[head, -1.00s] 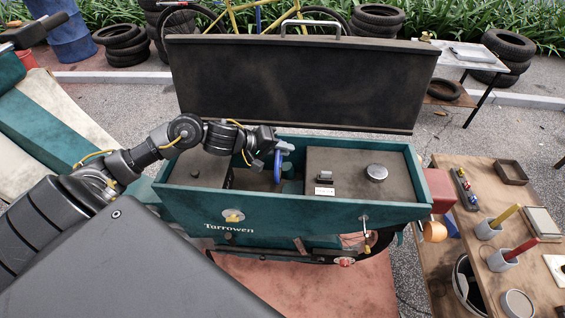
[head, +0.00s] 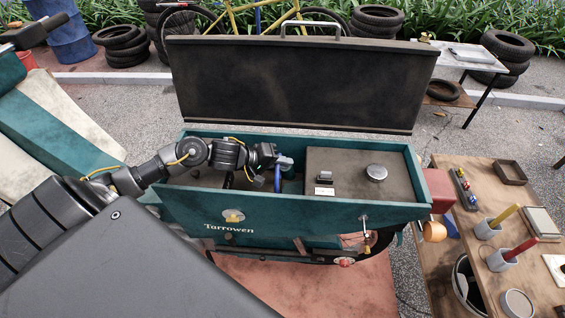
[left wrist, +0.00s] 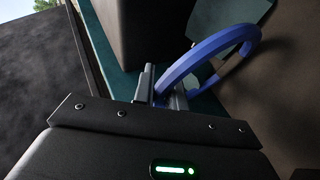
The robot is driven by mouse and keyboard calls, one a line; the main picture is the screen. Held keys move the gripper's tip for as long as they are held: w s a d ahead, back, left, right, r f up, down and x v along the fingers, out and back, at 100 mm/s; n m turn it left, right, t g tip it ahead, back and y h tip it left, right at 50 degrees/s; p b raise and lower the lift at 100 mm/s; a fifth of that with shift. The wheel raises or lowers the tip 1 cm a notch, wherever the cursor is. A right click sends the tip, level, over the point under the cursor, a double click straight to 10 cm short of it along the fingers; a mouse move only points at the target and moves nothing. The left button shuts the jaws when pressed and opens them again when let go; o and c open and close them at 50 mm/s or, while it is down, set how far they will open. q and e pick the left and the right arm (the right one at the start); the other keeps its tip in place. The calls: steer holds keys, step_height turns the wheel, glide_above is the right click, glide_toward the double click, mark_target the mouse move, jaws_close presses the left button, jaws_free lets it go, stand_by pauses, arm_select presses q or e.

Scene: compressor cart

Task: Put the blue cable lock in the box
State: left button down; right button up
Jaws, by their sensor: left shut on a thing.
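The blue cable lock (head: 278,180) is a ring held by my left gripper (head: 284,163) inside the open teal box (head: 205,213) marked "Tarrowen". In the left wrist view the blue cable lock (left wrist: 205,45) rises in a loop from between the fingers of my left gripper (left wrist: 163,90), which is shut on it. The lock hangs below the box's rim, in the gap left of the raised brown housing. I cannot tell whether it touches the box floor. My right gripper is not in view.
The box's dark lid (head: 300,85) stands open behind it. The brown housing (head: 345,165) with a round cap (head: 376,173) fills the box's right side. A wooden bench (head: 480,225) with pen cups stands at the right.

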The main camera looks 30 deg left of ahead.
arm_select(q)
steer(key=c, duration=1.5)
jaws_free()
steer(key=shift+c, duration=0.2)
steer(key=shift+o, duration=0.5)
steer(key=v, duration=1.2)
steer(key=shift+b, duration=0.45)
steer(key=shift+r, duration=0.1)
